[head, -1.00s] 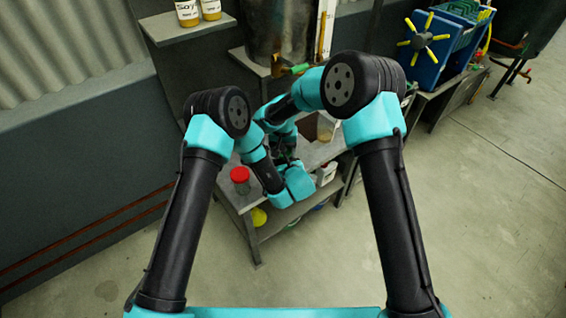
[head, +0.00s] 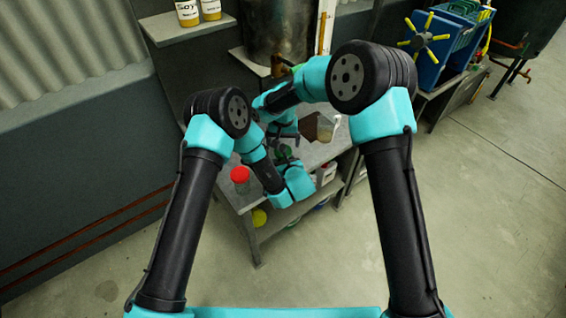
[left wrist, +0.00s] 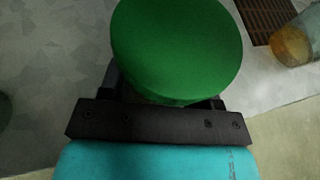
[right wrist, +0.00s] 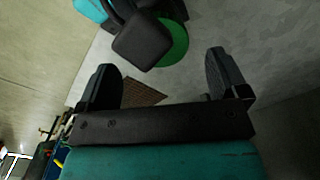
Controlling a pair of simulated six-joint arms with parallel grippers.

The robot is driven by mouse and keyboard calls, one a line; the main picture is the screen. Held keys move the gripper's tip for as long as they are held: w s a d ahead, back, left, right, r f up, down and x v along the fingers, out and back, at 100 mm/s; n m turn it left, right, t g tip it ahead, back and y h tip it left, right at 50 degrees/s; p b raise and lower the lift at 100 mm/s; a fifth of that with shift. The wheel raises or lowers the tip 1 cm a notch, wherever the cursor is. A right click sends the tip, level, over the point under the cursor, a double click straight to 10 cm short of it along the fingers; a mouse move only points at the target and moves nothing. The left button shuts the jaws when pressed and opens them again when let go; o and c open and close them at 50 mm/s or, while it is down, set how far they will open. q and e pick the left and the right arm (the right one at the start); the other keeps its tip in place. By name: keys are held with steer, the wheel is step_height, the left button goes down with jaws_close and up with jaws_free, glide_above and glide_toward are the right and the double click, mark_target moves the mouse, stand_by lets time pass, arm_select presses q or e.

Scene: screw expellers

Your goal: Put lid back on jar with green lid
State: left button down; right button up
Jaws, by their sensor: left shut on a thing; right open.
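The green lid (left wrist: 178,48) fills the upper middle of the left wrist view, flat and facing the camera. My left gripper (left wrist: 163,95) is shut, its fingers on both sides under the lid's rim, apparently around the jar; the lid hides the jar's body. The green lid also shows in the head view (head: 284,152), partly covered by my arm. In the right wrist view the green lid (right wrist: 175,42) is partly behind my left gripper's dark part. My right gripper (right wrist: 159,61) is open and empty, apart from the lid.
A jar with a red lid (head: 240,176) stands on the grey bench (head: 232,196) at its left. A glass vessel with amber contents (head: 325,131) and a brown grate (left wrist: 262,17) are on the right side.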

mark_target(283, 160)
steer(key=shift+r, duration=0.2)
steer(key=shift+c, duration=0.3)
steer(key=shift+r, duration=0.1)
steer(key=shift+r+n, duration=1.6)
steer(key=shift+f, duration=0.1)
steer(key=shift+f, duration=3.9)
steer(key=shift+c, duration=0.2)
steer(key=c, duration=0.9)
steer(key=shift+m, duration=1.7)
